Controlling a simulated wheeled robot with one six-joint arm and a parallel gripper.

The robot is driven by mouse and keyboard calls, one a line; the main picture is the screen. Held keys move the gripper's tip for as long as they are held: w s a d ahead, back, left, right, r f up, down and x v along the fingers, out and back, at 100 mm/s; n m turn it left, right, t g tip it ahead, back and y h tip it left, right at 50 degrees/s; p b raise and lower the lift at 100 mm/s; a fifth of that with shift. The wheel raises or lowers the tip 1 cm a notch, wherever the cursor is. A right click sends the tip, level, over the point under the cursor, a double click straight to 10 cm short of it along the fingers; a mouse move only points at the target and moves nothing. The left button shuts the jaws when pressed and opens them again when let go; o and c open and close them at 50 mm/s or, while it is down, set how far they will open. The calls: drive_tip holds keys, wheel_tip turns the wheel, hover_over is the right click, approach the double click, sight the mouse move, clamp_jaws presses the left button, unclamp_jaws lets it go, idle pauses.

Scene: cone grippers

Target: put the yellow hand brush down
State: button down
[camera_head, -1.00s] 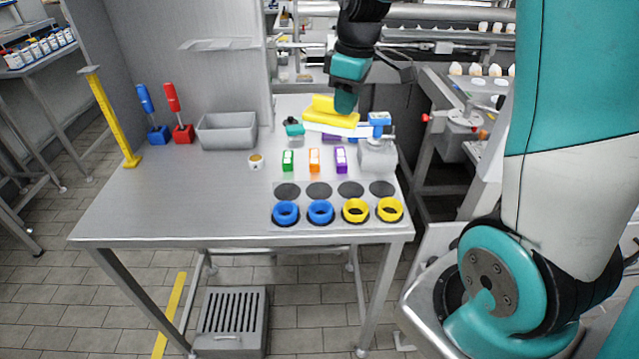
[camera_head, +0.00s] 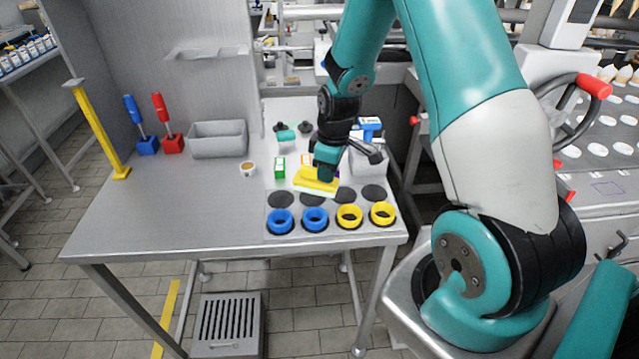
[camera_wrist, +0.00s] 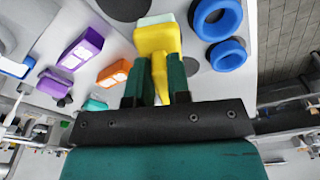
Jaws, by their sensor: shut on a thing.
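The yellow hand brush (camera_head: 313,182) has a yellow body and a pale bristle side facing down. My gripper (camera_head: 326,170) is shut on it from above, over the right part of the steel table (camera_head: 170,205). In the wrist view the brush (camera_wrist: 157,42) sticks out between the two green fingers (camera_wrist: 160,80), with its pale end (camera_wrist: 155,20) beyond. In the head view it is just behind the dark discs and partly covers the orange and purple boxes. I cannot tell whether its bristles touch the table.
Blue rings (camera_head: 281,221) and yellow rings (camera_head: 349,215) stand along the front right, with dark discs (camera_head: 281,199) behind. A green box (camera_head: 279,168), a cup (camera_head: 248,169), a grey bin (camera_head: 217,139) and blue and red brushes stand further left and back. The table's left front is clear.

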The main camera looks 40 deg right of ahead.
drive_tip(key=shift+a+f, duration=0.1)
drive_tip(key=shift+f, duration=1.55)
drive_tip(key=shift+f, duration=0.2)
drive_tip(key=c, duration=1.1)
unclamp_jaws()
drive_tip(key=shift+r, duration=0.1)
drive_tip(key=shift+r, duration=0.1)
